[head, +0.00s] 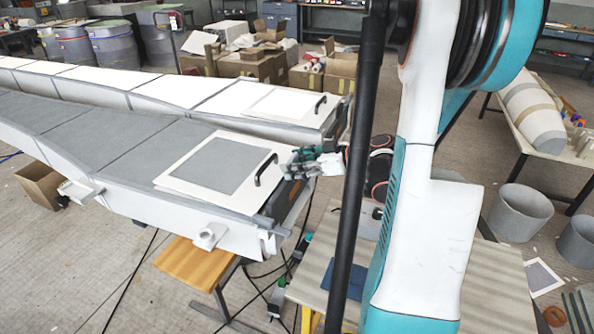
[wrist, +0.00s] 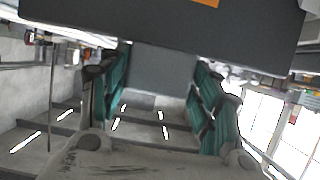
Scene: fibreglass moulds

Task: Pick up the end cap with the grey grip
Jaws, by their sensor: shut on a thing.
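The end cap is a dark panel with an orange patch, seen across the top of the wrist view (wrist: 100,22). Its grey grip (wrist: 160,70) is a plain block between my gripper's two teal fingers. My gripper (wrist: 160,85) is shut on this grip, a finger on each side. In the head view my gripper (head: 300,161) is at the near mould's right end, just right of a black handle on the mould's top. A dark end face (head: 293,203) shows just below it there. The grip is hidden in this view, and I cannot tell whether the cap is off the mould.
The near mould (head: 85,125) and far mould (head: 160,88) lie side by side. A grey panel with a pale border (head: 213,166) lies on the near mould. A wooden stool (head: 197,262) and cables are below. Buckets (head: 521,211) stand at the right.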

